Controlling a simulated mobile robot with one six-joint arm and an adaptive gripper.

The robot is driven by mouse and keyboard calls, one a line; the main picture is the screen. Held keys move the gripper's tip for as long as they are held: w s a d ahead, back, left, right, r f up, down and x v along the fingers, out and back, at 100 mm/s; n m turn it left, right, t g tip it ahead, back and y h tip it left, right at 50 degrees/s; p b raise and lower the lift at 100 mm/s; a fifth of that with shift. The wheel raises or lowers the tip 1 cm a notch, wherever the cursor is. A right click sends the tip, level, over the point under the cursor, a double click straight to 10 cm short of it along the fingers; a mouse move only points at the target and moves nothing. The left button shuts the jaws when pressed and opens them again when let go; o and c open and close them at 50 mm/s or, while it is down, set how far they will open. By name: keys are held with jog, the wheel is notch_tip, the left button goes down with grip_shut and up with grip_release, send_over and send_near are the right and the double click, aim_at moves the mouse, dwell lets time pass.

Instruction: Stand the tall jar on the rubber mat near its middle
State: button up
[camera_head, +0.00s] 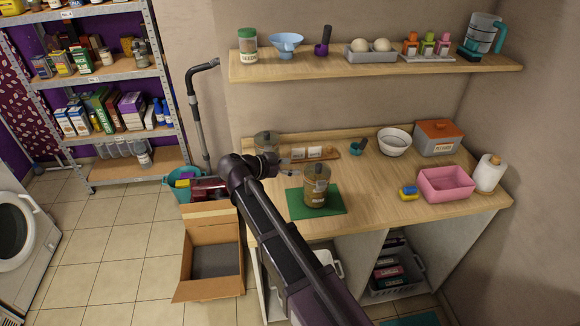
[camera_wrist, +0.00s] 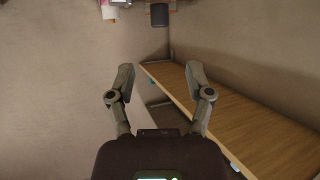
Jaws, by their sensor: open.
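The tall jar (camera_head: 316,188), brownish with a grey lid, stands upright on the green rubber mat (camera_head: 335,204), near its middle. The mat lies on the wooden counter, by its front edge. My gripper (camera_head: 296,167) is to the left of the jar's lid in the head view, apart from the jar as far as I can tell. In the wrist view my gripper (camera_wrist: 160,70) is open with nothing between its fingers. The jar does not show in the wrist view.
A second lidded jar (camera_head: 266,141) stands at the counter's back left. A wooden tray (camera_head: 326,153) holds small items behind the mat. A white bowl (camera_head: 394,142), a lidded box (camera_head: 437,137) and a pink bin (camera_head: 446,184) stand to the right. A shelf (camera_head: 375,66) hangs above.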

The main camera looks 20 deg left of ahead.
dwell(0.4)
jog(key=w+d+f+n+g, duration=0.1)
jog(key=d+f+g, duration=0.2)
jog(key=d, duration=0.6)
jog(key=w+d+f+n+g+y, duration=0.1)
jog(key=d+f+g, duration=0.1)
jog(key=d, duration=0.7)
jog(key=w+d+f+n+g, duration=0.1)
jog(key=d+f+g, duration=0.2)
jog(key=d, duration=0.7)
jog(key=s+d+f+n+g+y, duration=0.1)
jog(key=s+d+y, duration=0.2)
jog(key=d, duration=0.6)
jog(key=s+d+f+n+g+y, duration=0.2)
jog(key=s+d, duration=0.4)
jog(key=d, duration=0.4)
jog(key=shift+s+d+f+n+y, duration=0.2)
jog(key=shift+n+y, duration=0.1)
jog(key=shift+y, duration=0.4)
jog(key=shift+w+a, duration=0.1)
